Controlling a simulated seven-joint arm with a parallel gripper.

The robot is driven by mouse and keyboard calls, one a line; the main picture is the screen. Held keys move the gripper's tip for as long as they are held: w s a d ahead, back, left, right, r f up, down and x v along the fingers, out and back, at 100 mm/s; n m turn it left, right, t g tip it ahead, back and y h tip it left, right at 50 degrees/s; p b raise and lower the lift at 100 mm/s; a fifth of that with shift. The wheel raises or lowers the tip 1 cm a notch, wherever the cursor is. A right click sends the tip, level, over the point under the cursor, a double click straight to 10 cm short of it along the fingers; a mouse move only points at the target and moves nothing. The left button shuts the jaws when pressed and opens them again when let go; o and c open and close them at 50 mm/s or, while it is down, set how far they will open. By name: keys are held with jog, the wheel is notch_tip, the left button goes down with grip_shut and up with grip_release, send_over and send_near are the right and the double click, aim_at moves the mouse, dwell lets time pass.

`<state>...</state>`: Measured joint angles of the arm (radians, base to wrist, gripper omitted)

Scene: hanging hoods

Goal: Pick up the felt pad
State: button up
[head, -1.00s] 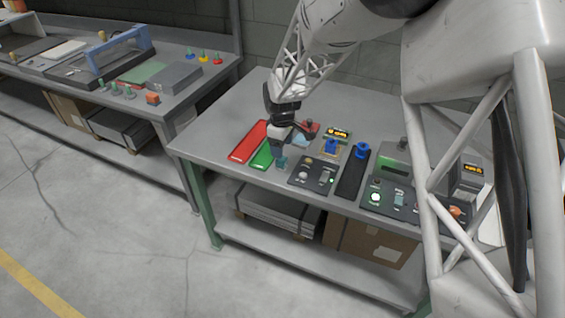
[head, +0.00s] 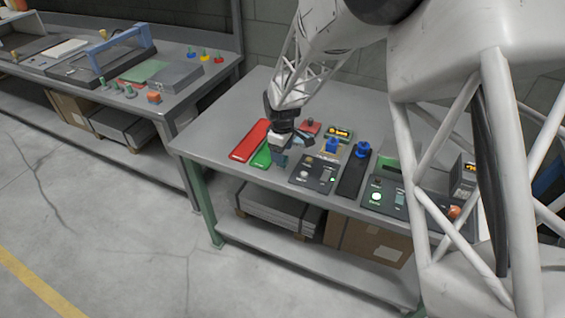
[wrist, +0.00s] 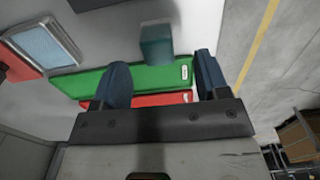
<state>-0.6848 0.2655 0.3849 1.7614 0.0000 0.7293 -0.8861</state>
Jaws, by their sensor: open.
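A small teal block (wrist: 156,44), which looks most like the felt pad, shows in the wrist view at the edge of the green tray (wrist: 128,78). It lies ahead of the gap between my fingers, and its contact with the tray is unclear. In the head view the teal block (head: 280,160) shows just below my gripper, partly covered by it. My gripper (wrist: 163,78) is open, with its two dark blue fingers apart and nothing between them. In the head view my gripper (head: 281,147) hangs over the green tray's right edge.
A red tray (head: 249,141) lies left of the green one. A pale blue panel in a frame (wrist: 46,45) sits at the wrist view's upper left. Right of my gripper are a dark control box (head: 313,173) and a black strip with a blue knob (head: 354,175). The table's back left is clear.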

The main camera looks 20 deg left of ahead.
jog(key=shift+f, duration=0.1)
jog(key=shift+w+f, duration=0.1)
jog(key=shift+f, duration=2.45)
jog(key=c, duration=1)
jog(key=shift+r, duration=0.2)
jog(key=shift+r, duration=0.6)
notch_tip(320, 180, up, 2)
jog(key=s+d+r, duration=0.1)
jog(key=s+d, duration=0.9)
jog(key=s, duration=0.2)
jog(key=shift+s+r, duration=0.2)
jog(key=shift+s, duration=0.1)
